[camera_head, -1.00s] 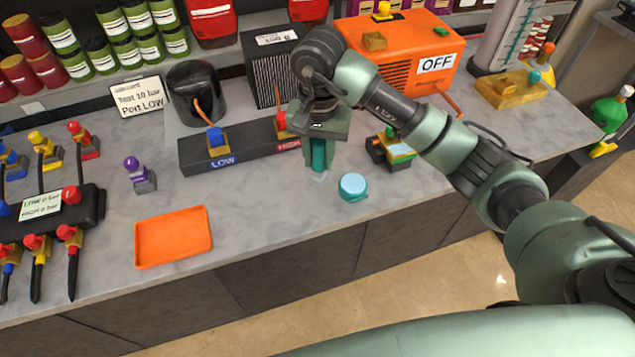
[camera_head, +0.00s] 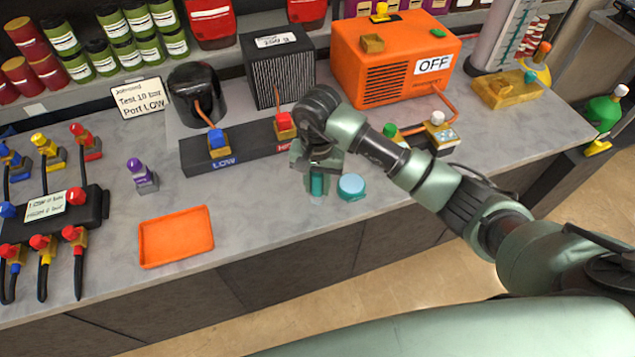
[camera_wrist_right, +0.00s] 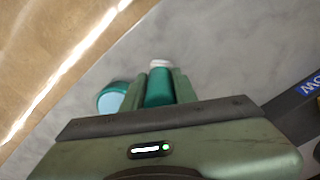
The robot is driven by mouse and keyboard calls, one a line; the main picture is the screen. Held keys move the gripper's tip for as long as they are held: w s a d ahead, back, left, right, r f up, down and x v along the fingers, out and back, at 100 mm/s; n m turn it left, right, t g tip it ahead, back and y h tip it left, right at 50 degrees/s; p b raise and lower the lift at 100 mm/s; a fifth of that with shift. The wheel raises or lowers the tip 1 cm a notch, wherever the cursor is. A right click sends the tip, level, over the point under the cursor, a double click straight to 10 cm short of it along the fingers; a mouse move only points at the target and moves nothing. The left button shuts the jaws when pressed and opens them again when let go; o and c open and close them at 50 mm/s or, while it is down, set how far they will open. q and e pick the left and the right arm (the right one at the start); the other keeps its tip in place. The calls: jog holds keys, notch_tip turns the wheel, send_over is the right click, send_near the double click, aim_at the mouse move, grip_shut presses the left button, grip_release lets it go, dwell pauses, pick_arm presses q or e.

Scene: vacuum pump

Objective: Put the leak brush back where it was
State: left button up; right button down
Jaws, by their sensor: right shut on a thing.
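The leak brush, a teal cylinder, is between the fingers of my right gripper (camera_head: 317,186) in the head view. In the right wrist view the teal brush (camera_wrist_right: 159,88) stands between both green fingers of that gripper (camera_wrist_right: 158,82), with a pale tip showing beyond them. My right gripper is shut on it, pointing down just over the counter. I cannot tell whether the brush touches the counter. A round teal pot with a light blue top (camera_head: 351,186) stands just right of the gripper; it also shows in the wrist view (camera_wrist_right: 112,98). My left gripper is not in view.
A dark manifold with LOW and HIGH ports (camera_head: 240,150) lies behind the gripper. An orange tray (camera_head: 176,237) and a purple-topped fitting (camera_head: 143,175) are to the left. An orange box marked OFF (camera_head: 395,62) stands behind. The counter (camera_head: 250,205) between tray and gripper is clear.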

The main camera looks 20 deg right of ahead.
jog(key=c, duration=1.1)
grip_release()
jog(key=shift+r, duration=0.3)
notch_tip(320, 180, up, 11)
jog(key=b, duration=0.3)
jog(key=shift+f, duration=0.1)
jog(key=shift+r, duration=0.4)
